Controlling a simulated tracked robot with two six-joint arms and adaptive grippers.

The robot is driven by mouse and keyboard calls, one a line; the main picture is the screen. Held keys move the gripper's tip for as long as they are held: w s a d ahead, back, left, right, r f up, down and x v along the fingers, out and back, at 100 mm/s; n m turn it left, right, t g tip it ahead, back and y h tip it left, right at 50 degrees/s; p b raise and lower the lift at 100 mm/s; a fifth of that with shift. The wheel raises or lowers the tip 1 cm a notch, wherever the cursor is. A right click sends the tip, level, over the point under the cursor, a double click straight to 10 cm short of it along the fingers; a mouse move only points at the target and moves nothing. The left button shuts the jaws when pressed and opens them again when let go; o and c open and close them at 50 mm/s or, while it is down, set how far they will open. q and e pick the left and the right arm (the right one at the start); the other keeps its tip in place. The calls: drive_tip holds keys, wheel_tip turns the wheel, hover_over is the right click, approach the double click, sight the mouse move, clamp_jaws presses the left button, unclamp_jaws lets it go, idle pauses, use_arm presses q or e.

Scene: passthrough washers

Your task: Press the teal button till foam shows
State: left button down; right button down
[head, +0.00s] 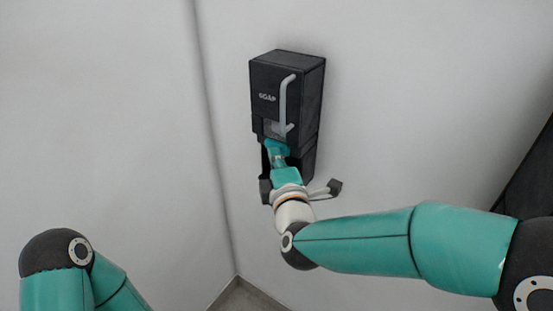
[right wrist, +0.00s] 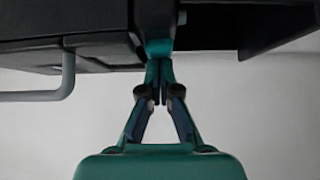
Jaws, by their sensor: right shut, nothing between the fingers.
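The black soap dispenser (head: 278,90) is fixed to the pale wall, with "SOAP" lettering on its front. The teal button (head: 274,145) shows at its lower front, and in the right wrist view (right wrist: 158,48) it sticks out under the dark housing. My right gripper (head: 279,159) is shut and empty in front of the dispenser's lower part. In the right wrist view its closed fingertips (right wrist: 159,66) meet the button or sit right against it; I cannot tell how far it is pushed in. My gripper and wrist hide part of the dispenser's bottom. My left gripper is out of view.
A grey bar handle (head: 285,103) stands out from the dispenser's front, right of the lettering. A wall corner runs down left of the dispenser to a small patch of floor (head: 245,299). A dark slab (head: 532,180) is at the right edge. The wall around is bare.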

drive_tip(key=shift+d, duration=0.1)
drive_tip(key=s+a+b, duration=0.1)
drive_tip(key=s, duration=1.2)
drive_tip(key=shift+f, duration=0.1)
idle(2.1)
